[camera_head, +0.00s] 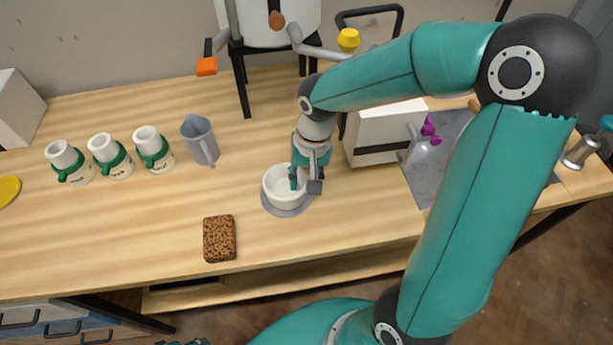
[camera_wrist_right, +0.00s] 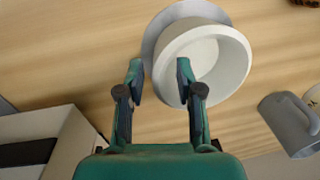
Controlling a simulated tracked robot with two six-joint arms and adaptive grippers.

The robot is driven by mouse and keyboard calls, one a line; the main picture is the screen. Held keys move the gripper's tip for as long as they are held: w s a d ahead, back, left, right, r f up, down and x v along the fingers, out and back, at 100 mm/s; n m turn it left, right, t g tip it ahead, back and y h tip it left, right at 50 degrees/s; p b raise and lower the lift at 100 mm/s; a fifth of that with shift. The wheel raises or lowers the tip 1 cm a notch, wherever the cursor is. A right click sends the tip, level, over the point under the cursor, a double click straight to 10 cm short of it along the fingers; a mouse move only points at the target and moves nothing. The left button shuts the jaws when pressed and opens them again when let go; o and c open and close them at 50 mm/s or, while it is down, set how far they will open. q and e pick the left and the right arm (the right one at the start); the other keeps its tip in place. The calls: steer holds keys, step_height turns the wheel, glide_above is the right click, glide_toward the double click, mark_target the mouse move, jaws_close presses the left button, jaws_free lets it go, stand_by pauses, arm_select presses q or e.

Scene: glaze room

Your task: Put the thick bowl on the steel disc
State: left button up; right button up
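The thick white bowl (camera_head: 283,192) is upright over the grey steel disc (camera_head: 287,212), whose rim shows below it; it looks seated on the disc. In the right wrist view the bowl (camera_wrist_right: 226,62) covers most of the disc (camera_wrist_right: 178,12), which shows along its upper left edge. My right gripper (camera_head: 304,184) is at the bowl's right side. In the wrist view its fingers (camera_wrist_right: 160,75) are apart, one outside the wall and one over the inside, with a gap to the outer wall.
A grey pitcher (camera_head: 199,138) and several green-banded white mugs (camera_head: 109,158) stand to the left. A brown speckled block (camera_head: 219,239) lies in front of the bowl. A white box (camera_head: 385,128) stands right of the gripper, by a grey slab (camera_head: 424,182). The table's front left is clear.

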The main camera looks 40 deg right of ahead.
steer(key=shift+r, duration=0.2)
step_height(320, 180, up, 12)
steer(key=d+p, duration=0.1)
steer(key=shift+s+f, duration=0.15)
steer(key=shift+s, duration=0.15)
steer(key=shift+d, duration=0.1)
stand_by(0.4)
